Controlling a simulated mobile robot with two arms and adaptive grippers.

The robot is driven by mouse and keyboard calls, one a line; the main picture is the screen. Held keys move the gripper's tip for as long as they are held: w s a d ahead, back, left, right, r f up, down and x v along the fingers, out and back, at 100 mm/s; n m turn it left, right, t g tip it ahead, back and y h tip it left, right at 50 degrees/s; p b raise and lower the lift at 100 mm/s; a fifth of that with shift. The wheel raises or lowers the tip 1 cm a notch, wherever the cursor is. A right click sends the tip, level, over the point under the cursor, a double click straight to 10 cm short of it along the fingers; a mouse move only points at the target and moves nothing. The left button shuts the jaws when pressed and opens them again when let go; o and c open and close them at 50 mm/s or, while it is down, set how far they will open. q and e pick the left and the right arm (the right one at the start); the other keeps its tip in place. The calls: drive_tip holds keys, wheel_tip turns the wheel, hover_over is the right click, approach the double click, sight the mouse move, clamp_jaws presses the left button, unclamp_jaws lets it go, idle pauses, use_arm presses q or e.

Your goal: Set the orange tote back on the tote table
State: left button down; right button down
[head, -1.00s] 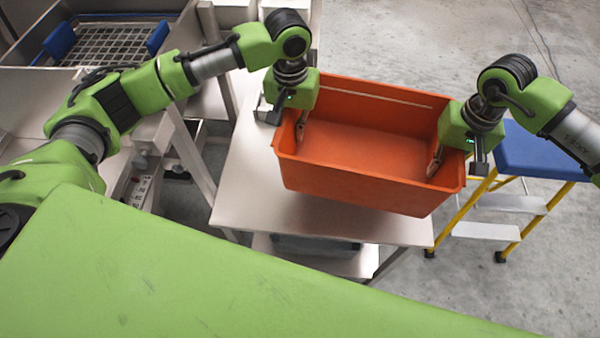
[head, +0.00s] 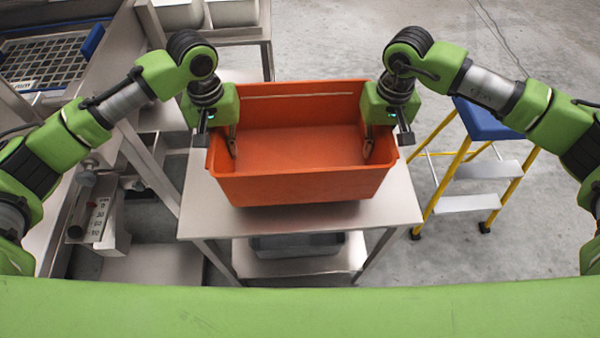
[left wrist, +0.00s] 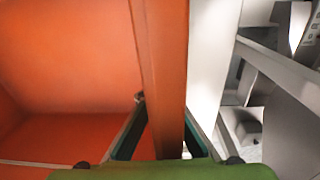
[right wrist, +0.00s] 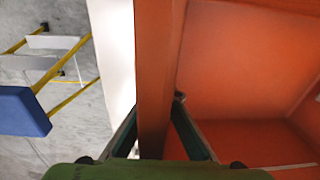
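The orange tote (head: 290,187) is empty and level over the tote table (head: 400,205), within its top's outline in the head view. A dark shadow lies under its front edge; I cannot tell whether it touches the top or hangs slightly above. My left gripper (head: 231,147) is shut on the tote's left end wall, one finger inside and one outside. My right gripper (head: 369,147) is shut on the right end wall the same way. The wrist views show the wall between the fingers, at the left (left wrist: 163,60) and right (right wrist: 155,60); the outer fingertips are hidden.
A grey bin (head: 298,245) sits on the table's lower shelf. A blue-topped step stool with yellow legs (head: 485,120) stands right of the table. At left are a metal bench with a grid tray (head: 45,60) and a scale-marked unit (head: 98,212). Bare floor lies behind.

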sight(219, 128)
use_arm(q)
drive_tip(key=shift+f, duration=0.1)
use_arm(e)
drive_tip(key=shift+f, duration=0.1)
